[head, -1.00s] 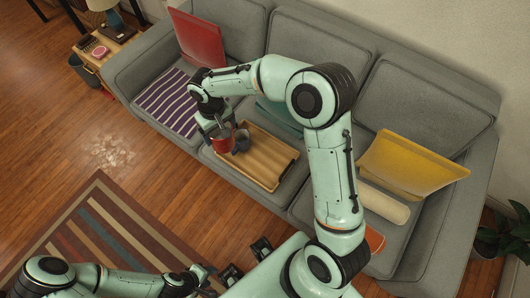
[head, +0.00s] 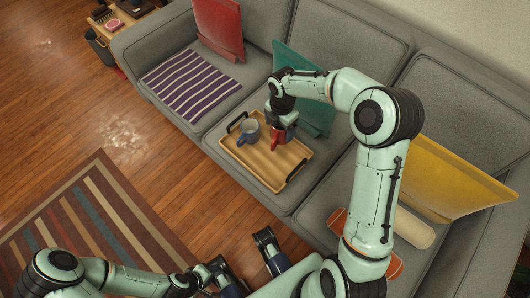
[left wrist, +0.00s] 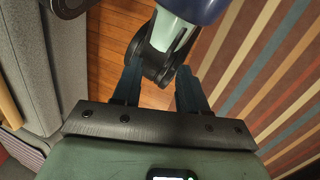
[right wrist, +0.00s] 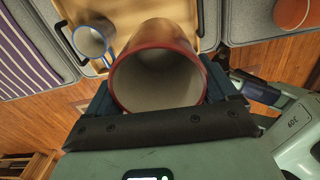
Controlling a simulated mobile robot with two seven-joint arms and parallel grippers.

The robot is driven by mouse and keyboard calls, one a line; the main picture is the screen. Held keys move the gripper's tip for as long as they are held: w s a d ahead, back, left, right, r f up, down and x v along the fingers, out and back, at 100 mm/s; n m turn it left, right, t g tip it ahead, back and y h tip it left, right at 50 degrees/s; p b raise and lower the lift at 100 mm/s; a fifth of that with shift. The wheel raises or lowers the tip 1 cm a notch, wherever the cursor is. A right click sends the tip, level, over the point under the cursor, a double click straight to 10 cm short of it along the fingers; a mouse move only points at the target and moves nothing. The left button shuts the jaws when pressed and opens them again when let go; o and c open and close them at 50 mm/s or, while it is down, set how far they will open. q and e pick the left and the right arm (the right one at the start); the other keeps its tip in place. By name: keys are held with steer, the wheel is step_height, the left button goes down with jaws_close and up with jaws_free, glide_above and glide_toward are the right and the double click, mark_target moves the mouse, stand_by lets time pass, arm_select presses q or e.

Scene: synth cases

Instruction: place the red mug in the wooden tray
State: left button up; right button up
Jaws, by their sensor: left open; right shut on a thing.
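The wooden tray (head: 249,165) lies on the sofa's middle seat and has dark handles. A grey-blue mug (head: 248,127) stands in its left part; its blue rim shows in the right wrist view (right wrist: 92,40). My right gripper (head: 281,122) is shut on the red mug (head: 277,138), over the tray's back part, right of the other mug. The right wrist view looks into the open, empty red mug (right wrist: 158,75). I cannot tell whether its base touches the tray. My left gripper (left wrist: 157,82) is open and empty, over the floor away from the sofa.
A teal cushion (head: 304,88) leans on the backrest close behind my right gripper. A striped purple cloth (head: 191,84) and red cushion (head: 217,30) are on the left seat. A yellow cushion (head: 455,176) and cream roll (head: 412,228) are on the right.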

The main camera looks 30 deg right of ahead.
steer(key=shift+d+f+n, duration=0.15)
steer(key=shift+f+n, duration=0.15)
steer(key=shift+f, duration=0.1)
arm_select(q)
steer(key=w+a+f+t+y+b, duration=0.1)
steer(key=w+a+f+t+b, duration=0.1)
steer(key=w+f+b, duration=0.3)
steer(key=shift+w+a+f+n+t, duration=0.3)
steer(key=shift+w+a+f, duration=0.45)
steer(key=shift+w, duration=0.65)
arm_select(e)
steer(key=shift+f, duration=9.7)
arm_select(q)
steer(key=shift+a+r, duration=0.1)
steer(key=shift+a, duration=0.05)
arm_select(e)
steer(key=shift+f, duration=0.1)
steer(key=shift+f, duration=0.1)
steer(key=o, duration=1)
arm_select(q)
steer(key=shift+w+a, duration=0.1)
arm_select(e)
steer(key=shift+o, duration=0.2)
